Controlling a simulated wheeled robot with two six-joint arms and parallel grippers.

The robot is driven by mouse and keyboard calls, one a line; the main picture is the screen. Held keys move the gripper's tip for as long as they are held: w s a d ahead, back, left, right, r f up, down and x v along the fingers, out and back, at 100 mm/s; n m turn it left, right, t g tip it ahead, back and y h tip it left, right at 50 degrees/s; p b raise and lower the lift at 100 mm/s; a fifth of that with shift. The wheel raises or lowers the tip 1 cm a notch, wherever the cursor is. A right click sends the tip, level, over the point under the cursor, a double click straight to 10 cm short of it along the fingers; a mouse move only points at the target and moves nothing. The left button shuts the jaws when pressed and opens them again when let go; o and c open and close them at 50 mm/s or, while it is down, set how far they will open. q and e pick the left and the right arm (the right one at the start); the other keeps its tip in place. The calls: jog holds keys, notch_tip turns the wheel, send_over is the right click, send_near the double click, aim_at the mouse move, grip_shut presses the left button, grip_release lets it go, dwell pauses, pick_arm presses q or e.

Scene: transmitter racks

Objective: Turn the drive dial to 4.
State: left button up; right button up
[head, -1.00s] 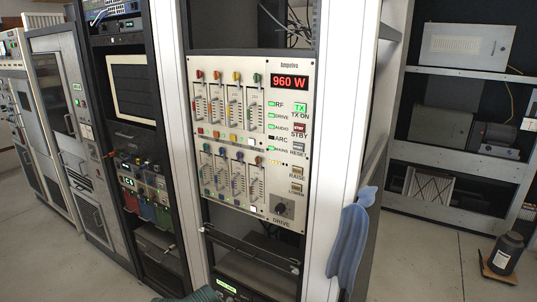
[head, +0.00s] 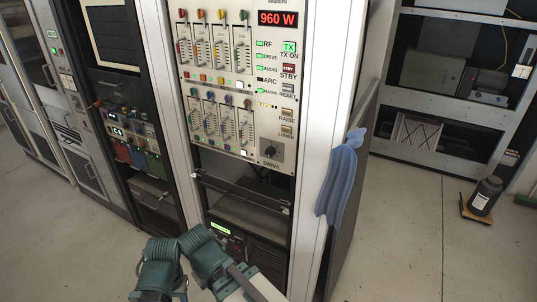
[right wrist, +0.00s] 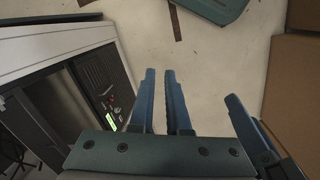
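The drive dial (head: 270,152) is a dark round knob at the lower right of the pale transmitter panel (head: 259,128), above the DRIVE label. Its pointer is too small to read. My two teal arms show at the bottom of the head view, well below the dial, and nothing touches it. My right gripper (right wrist: 160,72) shows in the right wrist view with two blue fingers slightly apart and nothing between them. Another blue finger-like part shows at the right of that view; I cannot tell whether it is my left gripper. The left fingers are not clear in the head view.
The panel carries several sliders and a red 960 W display (head: 276,19). A blue cloth (head: 341,180) hangs on the rack's right side. The floor (head: 410,235) between is clear.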

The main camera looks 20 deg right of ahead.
jog(key=o, duration=0.7)
jog(key=w+d+m+h, duration=0.1)
jog(key=w+d, duration=0.1)
jog(key=w+d+r+m+t+h, duration=0.1)
jog(key=w+d, duration=0.1)
jog(key=w, duration=0.1)
jog(key=w+d+m+t+h+b, duration=0.1)
jog(key=w+d+m, duration=0.1)
jog(key=shift+w+d+r+h, duration=0.15)
jog(key=shift+d+r+h, duration=0.1)
jog(key=shift+d+h, duration=0.15)
jog(key=shift+o, duration=0.5)
jog(key=w+d+r+m+t+h, duration=0.2)
jog(key=w+d+r+m+h, duration=0.1)
jog(key=w+d+r, duration=0.1)
jog(key=shift+w+d+r+t+b, duration=0.15)
jog(key=shift+w+d+t+b, duration=0.25)
jog(key=shift+w, duration=0.5)
jog(key=m+t+h, duration=0.5)
jog(key=t+h, duration=0.1)
jog(key=h, duration=0.1)
send_near(268, 152)
jog(key=b+x, duration=0.1)
jog(key=x, duration=0.7)
jog(key=shift+d, duration=0.15)
jog(key=shift+c, duration=0.2)
grip_shut()
